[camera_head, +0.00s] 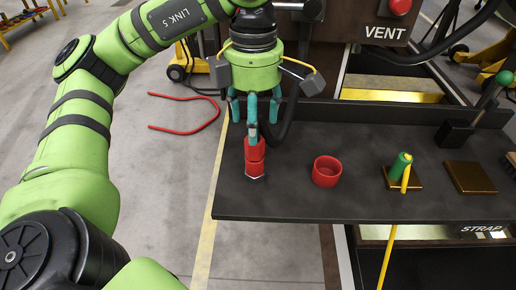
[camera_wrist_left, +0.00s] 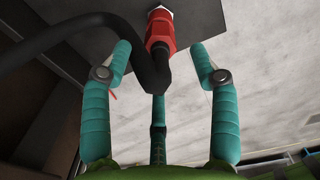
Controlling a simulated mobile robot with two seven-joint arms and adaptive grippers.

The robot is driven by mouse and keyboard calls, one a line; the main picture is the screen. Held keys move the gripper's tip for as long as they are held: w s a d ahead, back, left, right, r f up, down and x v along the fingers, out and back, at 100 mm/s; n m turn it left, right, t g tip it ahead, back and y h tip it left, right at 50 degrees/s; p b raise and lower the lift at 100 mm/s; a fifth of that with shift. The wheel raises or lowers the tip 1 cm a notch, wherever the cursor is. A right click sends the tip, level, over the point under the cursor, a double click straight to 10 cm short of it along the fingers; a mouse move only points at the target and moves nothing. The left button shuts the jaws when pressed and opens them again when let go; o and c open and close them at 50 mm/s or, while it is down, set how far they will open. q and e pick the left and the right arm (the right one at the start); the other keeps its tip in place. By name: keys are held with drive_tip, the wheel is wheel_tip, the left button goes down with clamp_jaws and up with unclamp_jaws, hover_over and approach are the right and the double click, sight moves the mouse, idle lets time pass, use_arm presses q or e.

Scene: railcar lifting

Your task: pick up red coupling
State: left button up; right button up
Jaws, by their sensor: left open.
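The red coupling (camera_head: 255,158) is a ribbed red piece with a pale metal end, on the left part of the dark bench. In the left wrist view, the red coupling (camera_wrist_left: 160,30) sits on the end of a thick black hose (camera_wrist_left: 148,62). My left gripper (camera_head: 253,112) has teal fingers spread open. One finger hangs in front of the coupling's upper part in the head view; I cannot tell whether it touches. In the left wrist view the fingers (camera_wrist_left: 160,62) are apart, with the hose passing between them and the coupling beyond. My right gripper is not in view.
The dark bench (camera_head: 290,202) also bears a red ring-shaped cup (camera_head: 327,172), a green and yellow piece (camera_head: 400,166), a brown square plate (camera_head: 470,177) and a green-knobbed lever (camera_head: 490,92). A VENT panel (camera_head: 385,32) stands behind. Bare bench lies between coupling and cup.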

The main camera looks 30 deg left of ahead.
use_arm(q)
drive_tip(key=shift+s+f+p, duration=0.15)
drive_tip(key=shift+f+p, duration=0.35)
drive_tip(key=shift+f, duration=0.35)
wheel_tip(320, 180, down, 4)
drive_tip(key=shift+r+p, duration=0.15)
drive_tip(key=shift+p, duration=0.5)
drive_tip(key=shift+f, duration=0.25)
clamp_jaws()
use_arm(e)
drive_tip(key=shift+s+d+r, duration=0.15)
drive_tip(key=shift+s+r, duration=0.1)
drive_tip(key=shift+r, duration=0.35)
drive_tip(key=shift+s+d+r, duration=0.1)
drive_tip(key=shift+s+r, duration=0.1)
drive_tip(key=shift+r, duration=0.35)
